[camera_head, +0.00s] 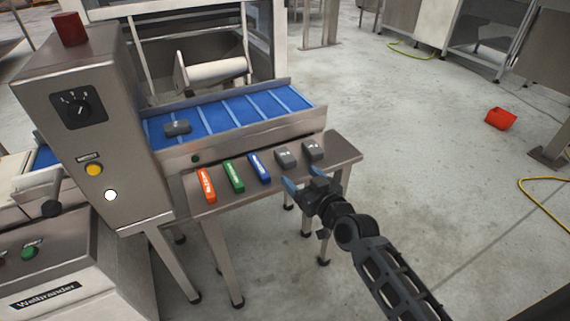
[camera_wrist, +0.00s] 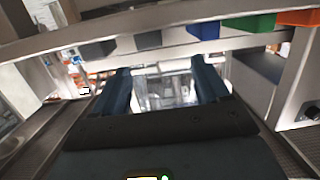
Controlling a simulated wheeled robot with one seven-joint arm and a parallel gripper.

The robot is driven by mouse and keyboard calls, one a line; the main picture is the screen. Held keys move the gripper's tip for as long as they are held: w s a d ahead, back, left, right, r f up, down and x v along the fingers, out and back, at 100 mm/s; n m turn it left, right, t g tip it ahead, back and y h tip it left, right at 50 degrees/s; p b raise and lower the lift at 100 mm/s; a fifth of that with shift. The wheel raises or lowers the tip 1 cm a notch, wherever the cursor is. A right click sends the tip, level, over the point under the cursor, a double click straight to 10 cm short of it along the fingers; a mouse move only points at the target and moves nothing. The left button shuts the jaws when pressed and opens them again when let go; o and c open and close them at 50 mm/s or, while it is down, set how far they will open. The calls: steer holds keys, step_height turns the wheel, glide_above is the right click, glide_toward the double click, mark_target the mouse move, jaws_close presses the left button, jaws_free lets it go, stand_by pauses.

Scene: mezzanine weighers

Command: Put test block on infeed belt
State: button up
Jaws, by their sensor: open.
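Two grey blocks, the left one (camera_head: 285,158) and the right one (camera_head: 312,149), lie on the steel shelf (camera_head: 338,153) in front of the conveyor. A third grey block (camera_head: 177,128) lies on the blue infeed belt (camera_head: 230,115), near its left end. I cannot tell from the markings which is the test block. My gripper (camera_head: 305,183) is open and empty, close to the shelf's front edge by the grey blocks. In the wrist view its fingers (camera_wrist: 162,88) point under the shelf edge, with two dark blocks (camera_wrist: 98,50) above them.
Orange (camera_head: 206,185), green (camera_head: 233,176) and blue (camera_head: 259,168) bars lie left of the grey blocks on the shelf. A steel control box (camera_head: 115,150) stands at left. A red bin (camera_head: 500,118) sits on the open floor at right.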

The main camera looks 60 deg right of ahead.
mark_target(291, 162)
steer(key=shift+h, duration=0.3)
steer(key=x, duration=0.7)
steer(key=d+b+x, duration=0.1)
steer(key=x, duration=0.2)
steer(key=shift+s+d+f, duration=0.15)
steer(key=shift+s+f, duration=0.1)
steer(key=c, duration=1.2)
